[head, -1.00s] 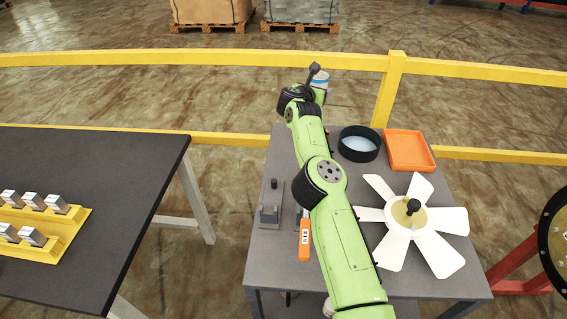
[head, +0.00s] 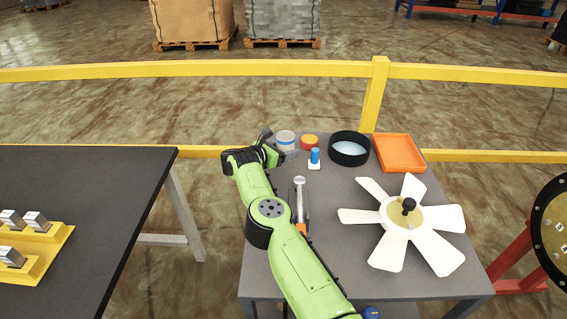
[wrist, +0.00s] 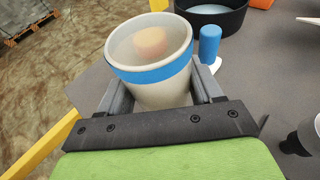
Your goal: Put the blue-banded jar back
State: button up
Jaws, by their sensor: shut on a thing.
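The blue-banded jar (head: 286,138) is a pale, see-through tub with a blue band below its rim. It is upright at the back left of the grey table. In the wrist view the jar (wrist: 150,92) sits between my two fingers, slightly tilted in the picture, with a peach-coloured shape inside. My gripper (head: 279,153) is shut on it from the front left. The wrist view shows my gripper (wrist: 158,88) with a grey finger on each side of the jar. The jar's base is hidden, so I cannot tell whether it touches the table.
Close right of the jar are an orange-yellow round container (head: 310,142) and a small blue-topped white item (head: 315,157). Further right are a black round bowl (head: 349,149), an orange tray (head: 399,153) and a white fan (head: 404,222). A yellow rail (head: 230,69) runs behind.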

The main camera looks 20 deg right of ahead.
jog(key=shift+f+b, duration=0.5)
jog(key=shift+f, duration=1.45)
jog(key=shift+f, duration=0.1)
jog(key=shift+f, duration=0.1)
jog(key=o, duration=1.2)
